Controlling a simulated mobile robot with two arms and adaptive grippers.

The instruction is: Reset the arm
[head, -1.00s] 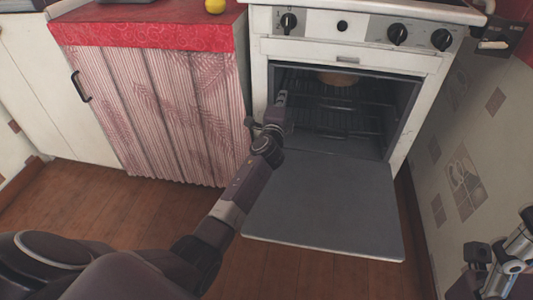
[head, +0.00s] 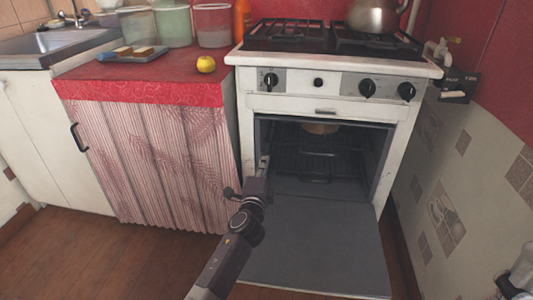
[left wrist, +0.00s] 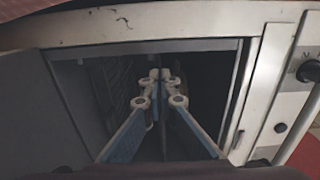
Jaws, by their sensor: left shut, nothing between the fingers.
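My left gripper (head: 264,165) is at the left side of the mouth of the open oven (head: 340,165), above the lowered door (head: 315,240). In the left wrist view its blue-padded fingers (left wrist: 160,76) are together, with nothing between them, pointing into the dark oven opening. My right gripper is not in view; only a part of my right arm shows at the lower right edge of the head view.
A brownish round thing (head: 321,128) is high inside the oven, above wire racks. A kettle (head: 375,15) stands on the stove. The counter holds a yellow fruit (head: 206,64), a tray with bread (head: 137,54) and clear containers. Floor is free at left.

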